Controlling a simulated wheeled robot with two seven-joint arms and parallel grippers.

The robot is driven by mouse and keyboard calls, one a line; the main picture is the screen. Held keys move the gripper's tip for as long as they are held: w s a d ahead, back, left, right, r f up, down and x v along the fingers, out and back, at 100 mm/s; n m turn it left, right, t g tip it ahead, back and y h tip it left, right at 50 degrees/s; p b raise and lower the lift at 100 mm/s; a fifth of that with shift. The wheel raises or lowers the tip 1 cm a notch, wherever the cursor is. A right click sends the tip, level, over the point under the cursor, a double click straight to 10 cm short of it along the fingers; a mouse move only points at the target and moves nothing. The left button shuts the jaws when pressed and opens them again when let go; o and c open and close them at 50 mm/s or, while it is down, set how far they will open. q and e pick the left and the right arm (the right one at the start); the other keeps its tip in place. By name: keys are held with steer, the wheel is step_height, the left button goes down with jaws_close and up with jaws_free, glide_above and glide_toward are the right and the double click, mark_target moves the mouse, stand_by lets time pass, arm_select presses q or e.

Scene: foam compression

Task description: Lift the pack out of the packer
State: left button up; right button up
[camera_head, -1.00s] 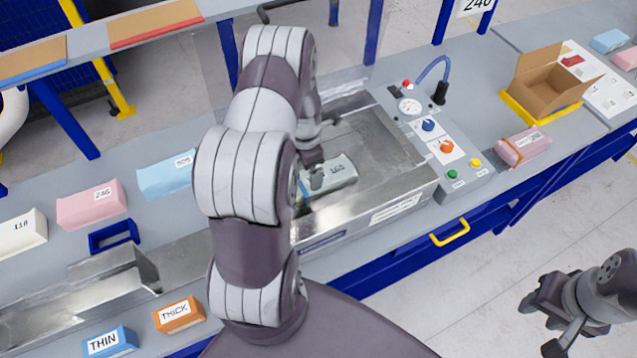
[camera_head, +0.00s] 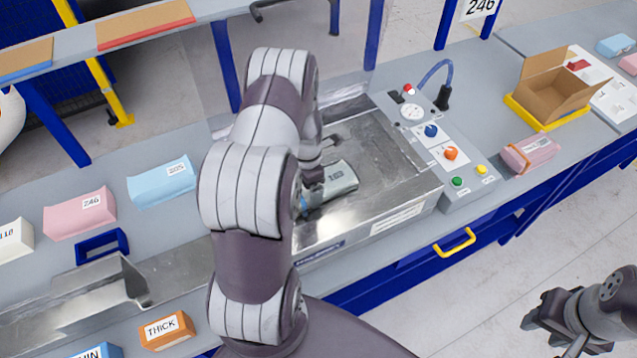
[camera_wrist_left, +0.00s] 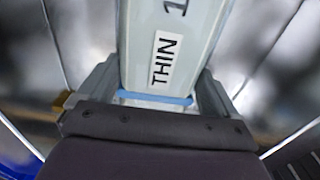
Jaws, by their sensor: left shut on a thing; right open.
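The pack (camera_head: 343,181) is a pale grey-green block in the metal bed of the packer (camera_head: 385,150). In the left wrist view the pack (camera_wrist_left: 175,50) carries a white THIN label, part of a number and a blue band near its close end. My left gripper (camera_head: 316,186) reaches down over the pack's left end. The left wrist view shows its fingers (camera_wrist_left: 152,92) on both sides of the pack, shut on it. My arm hides part of the packer, and whether the pack touches the bed is unclear. My right gripper (camera_head: 545,322) is open and empty, low at the right, away from the bench.
A control panel (camera_head: 447,132) with knobs, buttons and a blue hose borders the packer's right side. Beyond it are a banded pink pack (camera_head: 528,154) and an open carton (camera_head: 555,88) in a yellow tray. Pink (camera_head: 80,214) and blue (camera_head: 160,182) blocks stand at the left.

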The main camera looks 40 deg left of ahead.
arm_select(q)
steer(key=shift+w, duration=0.1)
steer(key=shift+c, duration=0.4)
steer(key=shift+w+r+p, duration=0.1)
steer(key=shift+r+p, duration=1)
steer(key=shift+r, duration=0.2)
steer(key=shift+r+p, duration=0.85)
steer(key=shift+r, duration=0.35)
steer(key=shift+r+p, duration=2)
steer(key=shift+r, duration=0.45)
